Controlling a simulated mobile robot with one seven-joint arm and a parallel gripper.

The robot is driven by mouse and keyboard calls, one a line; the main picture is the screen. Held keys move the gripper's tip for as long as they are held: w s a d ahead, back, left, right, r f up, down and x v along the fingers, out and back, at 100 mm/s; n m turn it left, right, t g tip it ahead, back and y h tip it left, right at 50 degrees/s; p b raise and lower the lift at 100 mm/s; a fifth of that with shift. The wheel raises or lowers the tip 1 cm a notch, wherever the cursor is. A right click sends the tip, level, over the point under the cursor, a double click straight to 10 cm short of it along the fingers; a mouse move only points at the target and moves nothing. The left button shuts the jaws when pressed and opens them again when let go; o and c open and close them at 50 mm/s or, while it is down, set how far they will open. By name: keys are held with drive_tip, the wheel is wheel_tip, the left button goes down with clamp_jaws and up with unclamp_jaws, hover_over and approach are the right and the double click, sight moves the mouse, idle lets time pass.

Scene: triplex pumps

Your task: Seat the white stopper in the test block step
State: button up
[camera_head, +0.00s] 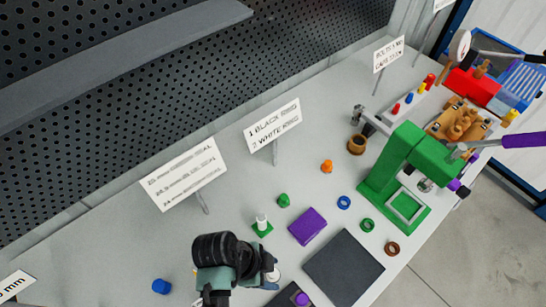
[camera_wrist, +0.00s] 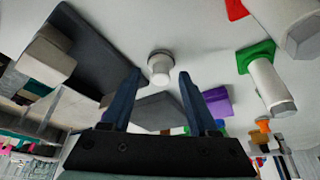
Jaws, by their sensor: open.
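A white stopper (camera_wrist: 160,66) with a round, wider cap stands on the pale bench in the wrist view. It is just beyond and between the fingertips of my open gripper (camera_wrist: 157,82), and I see no grip on it. In the head view a small white piece (camera_head: 273,276), probably the same stopper, shows beside my dark wrist, which hides part of that area. I cannot tell for certain which piece is the test block; no step is clear in either view.
A dark plate (camera_head: 343,268) lies to the right of my wrist, with a purple block (camera_head: 307,226) behind it. A white post on a green base (camera_head: 262,230) stands behind my gripper. A green press (camera_head: 410,165) and coloured rings are farther right. Sign cards stand at the back.

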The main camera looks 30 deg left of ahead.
drive_tip(key=shift+c, duration=0.2)
clamp_jaws()
drive_tip(key=shift+r, duration=0.1)
